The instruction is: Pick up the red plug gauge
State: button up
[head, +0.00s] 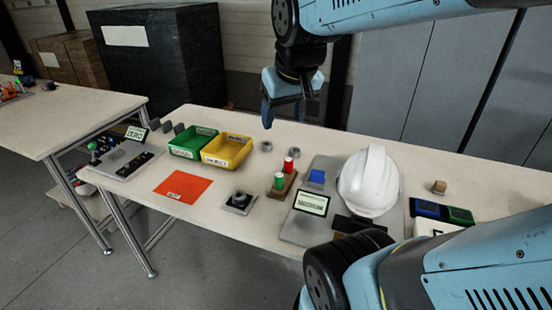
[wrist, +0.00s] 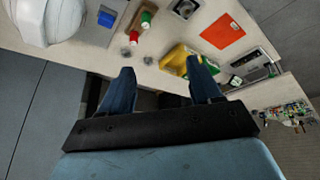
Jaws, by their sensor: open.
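The red plug gauge (head: 289,164) stands upright in a brown wooden block (head: 281,185), beside a green plug gauge (head: 280,181). In the wrist view the red plug gauge (wrist: 134,37) shows near the top, next to the green one (wrist: 146,18). My gripper (head: 285,112) hangs above the back edge of the table, up and behind the wooden block, apart from everything. Its two blue fingers (wrist: 162,80) are spread in the wrist view with nothing between them.
A white helmet shell (head: 369,183) sits on a grey plate right of the block. Green (head: 190,144) and yellow (head: 228,152) bins stand to the left. Small grey rings (head: 266,147) lie behind the block. An orange sheet (head: 183,187) lies at front left.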

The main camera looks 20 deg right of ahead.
jog(key=w+d+f+g, duration=0.1)
jog(key=w+d+f, duration=0.2)
jog(key=w, duration=0.3)
jog(key=w+d+f+g, duration=0.1)
jog(key=w+d+f, duration=0.15)
jog(key=w, duration=0.35)
jog(key=g, duration=0.2)
send_near(289, 160)
jog(key=f, duration=0.7)
jog(key=w+f, duration=0.1)
jog(key=f, duration=0.3)
jog(key=shift+w+d, duration=0.1)
jog(key=c, duration=1)
jog(key=shift+r, duration=0.15)
